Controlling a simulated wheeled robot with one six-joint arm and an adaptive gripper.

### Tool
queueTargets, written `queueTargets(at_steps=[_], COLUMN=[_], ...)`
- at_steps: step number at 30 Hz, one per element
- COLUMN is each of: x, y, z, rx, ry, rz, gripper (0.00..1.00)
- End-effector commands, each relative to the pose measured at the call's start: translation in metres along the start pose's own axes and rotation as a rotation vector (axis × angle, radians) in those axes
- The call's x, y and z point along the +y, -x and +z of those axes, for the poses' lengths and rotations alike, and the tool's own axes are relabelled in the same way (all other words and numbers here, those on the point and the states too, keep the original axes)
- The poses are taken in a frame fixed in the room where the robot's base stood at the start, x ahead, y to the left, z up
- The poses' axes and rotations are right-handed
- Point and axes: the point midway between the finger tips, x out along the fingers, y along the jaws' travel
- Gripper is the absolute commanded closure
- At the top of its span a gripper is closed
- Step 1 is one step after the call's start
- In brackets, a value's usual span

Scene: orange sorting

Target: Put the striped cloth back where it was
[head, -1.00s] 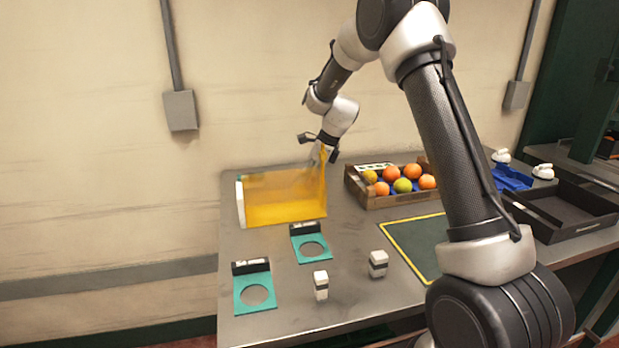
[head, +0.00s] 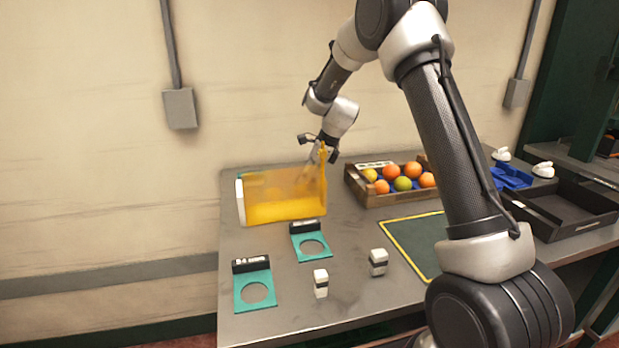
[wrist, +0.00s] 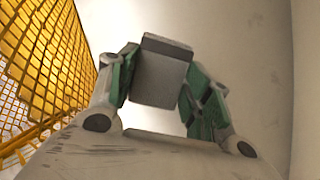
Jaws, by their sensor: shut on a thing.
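I cannot make out a striped cloth in either view. In the head view my gripper (head: 316,158) is at the back of the table, at the right end of a see-through yellow screen (head: 285,208). The screen partly hides its tip. In the wrist view the green-padded fingers (wrist: 163,85) are closed on a plain grey block-like thing (wrist: 162,68). No stripes show on it. A yellow mesh (wrist: 45,65) stands close on the left.
Two teal plates with round holes (head: 255,293) (head: 312,247) and two white blocks (head: 320,284) (head: 378,262) are in front. A fruit crate (head: 390,198), a green mat (head: 412,248) and a black tray (head: 565,215) are to the right. Bare table (head: 345,228) lies between.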

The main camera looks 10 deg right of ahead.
Motion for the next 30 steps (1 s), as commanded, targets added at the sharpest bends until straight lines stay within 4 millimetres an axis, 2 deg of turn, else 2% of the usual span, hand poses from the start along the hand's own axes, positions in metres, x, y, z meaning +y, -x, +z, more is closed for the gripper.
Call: queueTargets(at_steps=[10, 11, 14, 15, 22, 25, 30], x=[-0.0001, -0.0001, 0.0, 0.0, 0.0, 0.0001, 0.0001], y=[-0.0026, -0.0026, -0.0026, -0.0026, -0.0025, -0.0026, -0.0026], z=[-0.0011, -0.0011, -0.0011, -0.0011, -0.0011, -0.0011, -0.0011], rx=[0.0, 0.0, 0.0, 0.0, 0.0, 0.0, 0.0], ry=[0.0, 0.0, 0.0, 0.0, 0.0, -0.001, 0.0], rz=[0.0, 0.0, 0.0, 0.0, 0.0, 0.0, 0.0], gripper=[0.83, 0.47, 0.29, 0.26, 0.26, 0.09, 0.08])
